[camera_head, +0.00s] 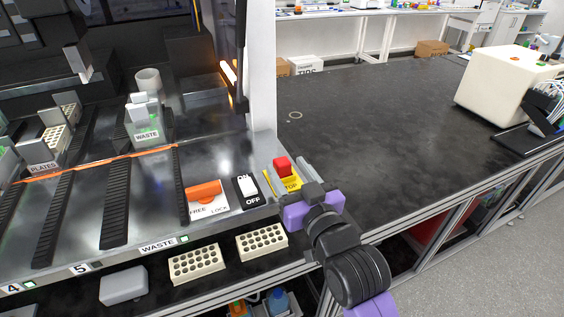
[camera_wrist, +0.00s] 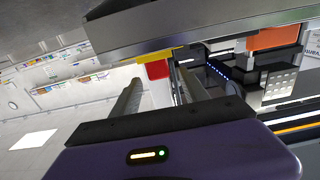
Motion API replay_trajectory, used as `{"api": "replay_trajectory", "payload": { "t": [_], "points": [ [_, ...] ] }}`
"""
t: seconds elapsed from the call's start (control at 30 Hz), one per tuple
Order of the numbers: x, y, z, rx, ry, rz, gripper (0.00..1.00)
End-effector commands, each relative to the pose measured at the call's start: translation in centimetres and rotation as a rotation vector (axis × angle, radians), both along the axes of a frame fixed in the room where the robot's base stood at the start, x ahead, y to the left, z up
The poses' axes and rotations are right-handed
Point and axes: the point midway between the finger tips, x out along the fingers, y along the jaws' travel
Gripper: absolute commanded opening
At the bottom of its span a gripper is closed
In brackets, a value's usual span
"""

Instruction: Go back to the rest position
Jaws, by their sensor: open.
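My gripper (camera_head: 308,172) is at the front right corner of the machine deck, just right of the red stop button (camera_head: 283,166) on its yellow base. Its purple body and black wrist show in the head view. In the wrist view the two fingers of my gripper (camera_wrist: 158,78) stand apart with nothing held between them. The red button (camera_wrist: 158,69) shows in the gap between the fingers, beyond them. I cannot tell the exact distance between the fingers and the button.
Two cream tube racks (camera_head: 196,263) (camera_head: 262,242) and a grey box (camera_head: 124,286) lie along the front ledge. An orange lock lever (camera_head: 204,191) and an ON/OFF switch (camera_head: 247,189) are left of the button. The black bench (camera_head: 390,120) is mostly clear; a white device (camera_head: 506,88) stands at right.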

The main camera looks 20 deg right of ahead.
Motion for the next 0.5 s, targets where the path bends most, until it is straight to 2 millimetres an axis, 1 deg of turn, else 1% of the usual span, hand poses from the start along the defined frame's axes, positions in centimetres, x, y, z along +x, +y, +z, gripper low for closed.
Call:
{"api": "replay_trajectory", "payload": {
  "t": [0.03,0.13,0.5],
  "points": [
    [-0.5,0.02,-0.08,0.0,0.0,0.0,0.53],
    [-0.99,0.02,0.03,-0.001,-0.001,0.0,0.53],
    [-1.09,0.02,0.08,-0.001,-0.001,0.0,0.53]
  ]
}}
